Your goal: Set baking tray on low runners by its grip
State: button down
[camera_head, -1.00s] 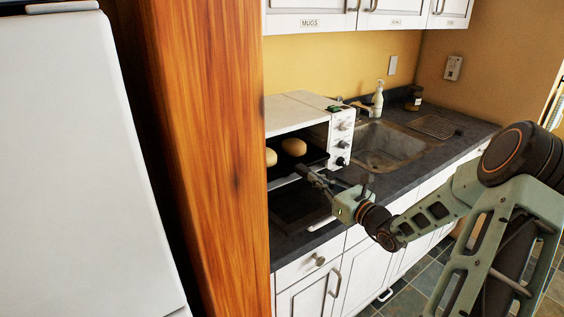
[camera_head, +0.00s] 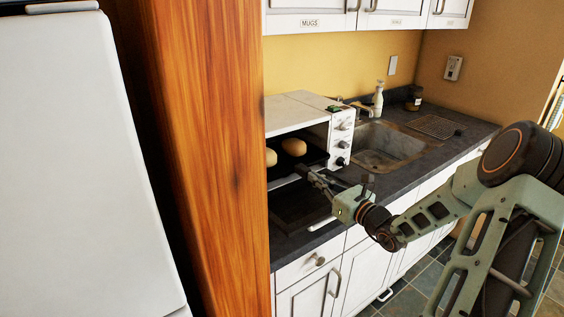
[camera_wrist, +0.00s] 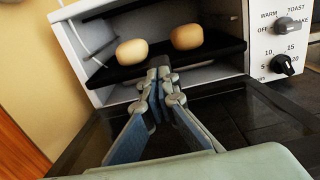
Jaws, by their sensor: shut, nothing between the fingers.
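The dark baking tray (camera_wrist: 158,58) is inside the white toaster oven (camera_head: 297,110), carrying two round tan rolls, a left roll (camera_wrist: 132,51) and a right roll (camera_wrist: 187,37). The tray also shows in the head view (camera_head: 312,155). My gripper (camera_wrist: 159,74) is shut and empty, its fingertips at the tray's front edge. Whether they touch the tray I cannot tell. The fingers cover the middle of that edge, and no grip shows clearly. A ledge (camera_wrist: 99,50) shows on the oven's left inner wall. Whether the tray rests on the low runners is not clear.
The oven's dark door (camera_wrist: 230,115) is folded down in front, below my gripper. Control knobs (camera_wrist: 285,65) are on the oven's right side. A sink (camera_head: 385,147) and a soap bottle (camera_head: 378,99) are to the right. A wooden panel (camera_head: 205,150) stands close on the left.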

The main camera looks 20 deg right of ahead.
aim_at(292, 167)
jog(key=shift+w, duration=0.15)
jog(key=shift+b+x, duration=1.2)
jog(key=shift+x, duration=4.4)
jog(key=shift+p+v, duration=1.05)
jog(key=shift+v, duration=6)
